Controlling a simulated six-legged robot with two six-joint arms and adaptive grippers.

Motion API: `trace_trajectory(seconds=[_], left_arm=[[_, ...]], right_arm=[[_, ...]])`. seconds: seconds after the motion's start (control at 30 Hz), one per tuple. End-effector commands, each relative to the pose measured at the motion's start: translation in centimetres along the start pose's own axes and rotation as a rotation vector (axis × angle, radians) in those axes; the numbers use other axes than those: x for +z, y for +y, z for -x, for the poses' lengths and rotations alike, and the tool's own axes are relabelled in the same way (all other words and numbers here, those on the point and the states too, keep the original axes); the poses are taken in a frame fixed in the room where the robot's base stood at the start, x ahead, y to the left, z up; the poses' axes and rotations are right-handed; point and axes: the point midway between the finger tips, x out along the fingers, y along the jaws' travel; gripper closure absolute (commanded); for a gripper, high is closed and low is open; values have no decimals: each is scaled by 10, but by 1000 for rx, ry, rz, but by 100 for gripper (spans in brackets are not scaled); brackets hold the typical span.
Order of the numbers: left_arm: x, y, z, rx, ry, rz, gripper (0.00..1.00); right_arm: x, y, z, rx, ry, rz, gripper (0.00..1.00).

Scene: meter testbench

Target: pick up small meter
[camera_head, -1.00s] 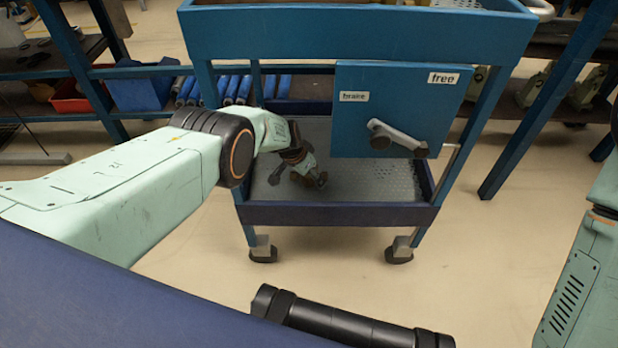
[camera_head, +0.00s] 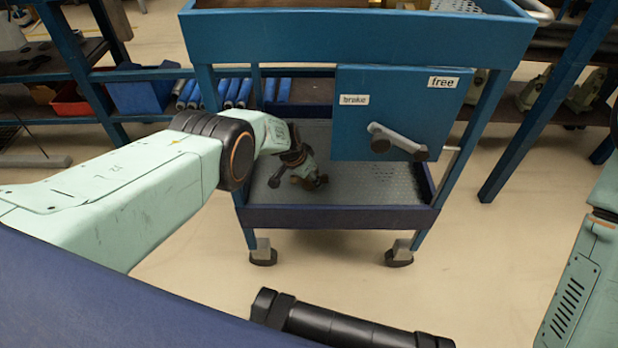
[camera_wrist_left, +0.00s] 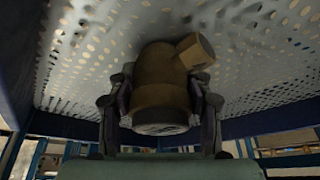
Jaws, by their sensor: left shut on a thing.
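The small meter (camera_wrist_left: 160,88) is a brown, round-bodied thing with a short side stub, seen in the left wrist view. My left gripper (camera_wrist_left: 160,108) has a finger on each side of it and is shut on it. In the head view my left gripper (camera_head: 308,178) is over the lower shelf of the blue cart, and the meter is hard to make out there. The perforated shelf (camera_wrist_left: 270,60) is close to the meter; I cannot tell whether they touch. Of my right arm only a pale green part shows at the right edge; its gripper is out of view.
The blue cart (camera_head: 350,38) has a box panel with a lever (camera_head: 397,141), labelled brake and free, above the shelf's right side. The cart's legs and shelf rim (camera_head: 340,216) surround the gripper. Shelving with blue and red bins (camera_head: 72,100) stands behind.

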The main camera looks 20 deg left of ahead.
Motion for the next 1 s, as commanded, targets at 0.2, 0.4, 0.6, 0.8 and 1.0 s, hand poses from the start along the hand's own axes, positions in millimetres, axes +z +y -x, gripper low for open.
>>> trace_trajectory(seconds=[0.2, 0.4, 0.6, 0.8, 1.0], left_arm=[[-1, 0, 0, -1, 3, 0, 100], [-2, 0, 3, -1, 2, 0, 100], [-11, -1, 21, -1, 4, 0, 100], [-24, -1, 55, -2, 3, -1, 100], [-20, 11, 74, 4, -1, 1, 100]], right_arm=[[0, 0, 0, 0, 0, 0, 60], [0, 0, 2, 0, 0, 0, 60], [0, 0, 17, 0, 0, 0, 60], [0, 0, 43, 0, 0, 0, 60], [0, 0, 70, 0, 0, 0, 60]])
